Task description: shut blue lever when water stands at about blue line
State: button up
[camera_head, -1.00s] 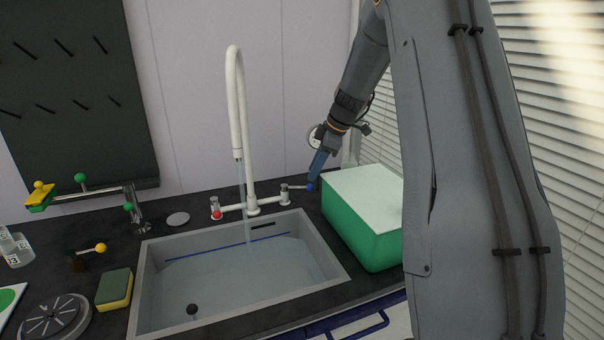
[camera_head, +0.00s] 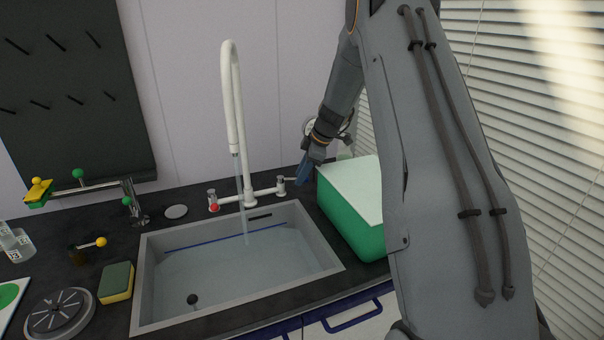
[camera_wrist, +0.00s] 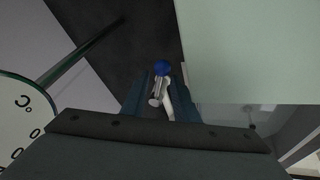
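The blue lever is a white handle with a blue ball; its ball (camera_wrist: 162,68) shows in the wrist view between the fingers of my gripper (camera_wrist: 160,96). The fingers are apart, one on each side of the handle, with a gap visible. In the head view my gripper (camera_head: 303,174) is at the right end of the white tap (camera_head: 250,201) and hides the ball. Water runs from the spout into the grey sink (camera_head: 325,252). The water surface (camera_head: 235,270) stands a little below the blue line (camera_head: 215,240) on the back wall.
A green box with a pale top (camera_head: 350,190) stands close right of the lever. A red-ended lever (camera_head: 213,206) is on the tap's left. A sponge (camera_head: 116,282) and a round drain piece (camera_head: 60,313) lie left of the sink. A round dial (camera_wrist: 25,120) shows in the wrist view.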

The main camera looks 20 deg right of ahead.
grip_shut()
jog(key=shift+s+d+f, duration=0.1)
jog(key=shift+d, duration=0.1)
dwell(1.1)
